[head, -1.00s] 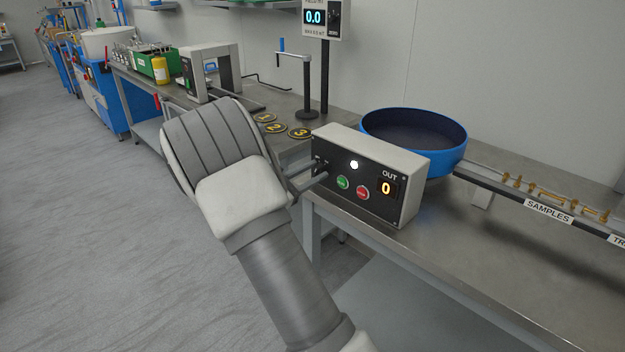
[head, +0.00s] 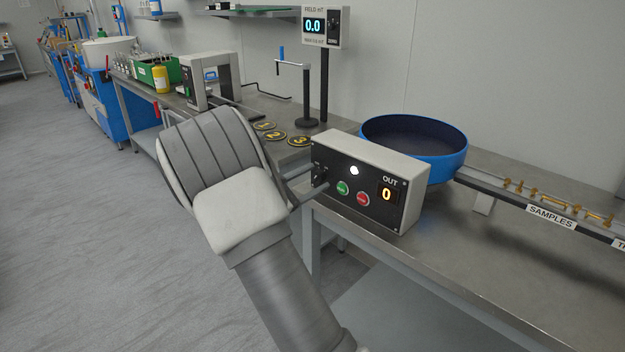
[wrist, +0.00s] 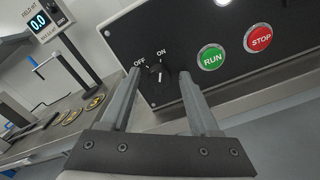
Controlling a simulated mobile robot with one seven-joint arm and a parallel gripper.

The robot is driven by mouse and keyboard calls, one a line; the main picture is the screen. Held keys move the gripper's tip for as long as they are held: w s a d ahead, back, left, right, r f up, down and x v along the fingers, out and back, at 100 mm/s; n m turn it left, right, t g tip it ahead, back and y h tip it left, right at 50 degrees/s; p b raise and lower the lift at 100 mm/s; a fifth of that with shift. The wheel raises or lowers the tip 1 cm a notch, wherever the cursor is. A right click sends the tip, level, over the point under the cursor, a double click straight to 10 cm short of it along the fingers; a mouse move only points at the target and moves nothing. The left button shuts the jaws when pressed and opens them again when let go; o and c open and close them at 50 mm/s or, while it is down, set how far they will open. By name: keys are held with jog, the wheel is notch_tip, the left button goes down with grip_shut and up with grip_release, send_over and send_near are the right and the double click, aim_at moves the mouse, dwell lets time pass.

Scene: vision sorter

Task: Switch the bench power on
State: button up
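The control box (head: 385,155) stands at the bench's near edge in the head view. Its black front carries a rotary switch (wrist: 156,72) labelled OFF and ON, a green RUN button (wrist: 211,57), a red STOP button (wrist: 259,38) and an OUT display (head: 387,194) reading 0. A white lamp (head: 354,170) on it is lit. My gripper (wrist: 160,75) is open, its two fingers on either side of the switch, close to the panel. I cannot tell whether they touch the knob. My wrist partly hides the fingers in the head view.
A blue round bowl (head: 440,168) stands behind the box, and a rail of brass parts marked SAMPLES (head: 551,217) runs right. Numbered discs (head: 275,128), a post with a handle (head: 307,95) and a field meter (head: 325,27) stand behind. The floor (head: 80,240) at left is clear.

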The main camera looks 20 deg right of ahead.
jog(key=shift+a, duration=0.1)
jog(key=p+v, duration=0.2)
jog(key=v, duration=1.5)
jog(key=shift+p, duration=0.35)
jog(key=shift+s+a+r, duration=0.1)
jog(key=s+d+r+m+g+y, duration=0.3)
jog(key=s+d+m+g, duration=0.2)
jog(key=s+d, duration=0.15)
jog(key=s+a+r+m+y, duration=0.25)
jog(key=s+m+y, duration=0.6)
jog(key=s, duration=0.65)
jog(key=s+a+r+m+t+y, duration=0.2)
jog(key=s+a+r+t+y, duration=0.2)
jog(key=s+y, duration=0.1)
notch_tip(320, 180, up, 15)
jog(key=p, duration=1.4)
jog(key=shift+s+a+f, duration=0.2)
jog(key=shift+s, duration=0.05)
